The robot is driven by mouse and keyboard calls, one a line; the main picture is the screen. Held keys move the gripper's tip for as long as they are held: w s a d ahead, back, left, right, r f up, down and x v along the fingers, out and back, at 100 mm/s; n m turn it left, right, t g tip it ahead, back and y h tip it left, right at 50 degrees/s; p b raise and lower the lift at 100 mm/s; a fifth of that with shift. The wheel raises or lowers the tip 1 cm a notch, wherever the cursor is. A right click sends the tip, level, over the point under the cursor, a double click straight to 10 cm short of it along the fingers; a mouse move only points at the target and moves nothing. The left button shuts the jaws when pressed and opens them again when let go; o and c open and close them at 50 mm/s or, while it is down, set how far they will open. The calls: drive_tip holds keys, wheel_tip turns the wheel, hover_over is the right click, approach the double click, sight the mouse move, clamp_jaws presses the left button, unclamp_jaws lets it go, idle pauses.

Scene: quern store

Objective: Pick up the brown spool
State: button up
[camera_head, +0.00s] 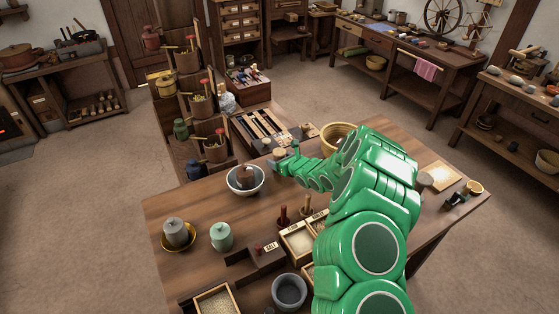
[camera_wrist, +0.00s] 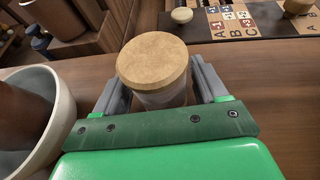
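In the wrist view a short round piece with a tan-brown disc top and a paler body (camera_wrist: 153,65) stands upright on the table between my fingers. It looks like the brown spool, and its small brown top shows in the head view (camera_head: 279,153). My gripper (camera_wrist: 160,85) is open, with one grey finger on each side of the piece. A narrow gap seems to show at the right finger; contact at the left is hard to tell. In the head view my gripper (camera_head: 283,163) is low over the table's far side, and the piece's lower part is hidden.
A white bowl (camera_head: 261,187) holding something brown stands close to the left of my gripper. A lettered board (camera_wrist: 245,22) lies beyond the piece.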

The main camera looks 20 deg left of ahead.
drive_tip(key=c, duration=0.9)
drive_tip(key=shift+r, duration=0.85)
drive_tip(key=s+r, duration=0.1)
drive_tip(key=s+d+r, duration=0.1)
drive_tip(key=r, duration=0.1)
drive_tip(key=s+r, duration=0.1)
drive_tip(key=r, duration=0.1)
drive_tip(key=shift+d+r, duration=0.2)
drive_tip(key=shift+s+d+r, duration=0.8)
drive_tip(key=shift+s+r, duration=0.2)
drive_tip(key=shift+s, duration=0.6)
drive_tip(key=shift+s+d+r, duration=0.8)
drive_tip(key=shift+s+r, duration=0.15)
drive_tip(key=shift+s, duration=0.65)
drive_tip(key=shift+s+d+r, duration=0.8)
drive_tip(key=shift+s+r, duration=0.2)
drive_tip(key=shift+s, duration=0.6)
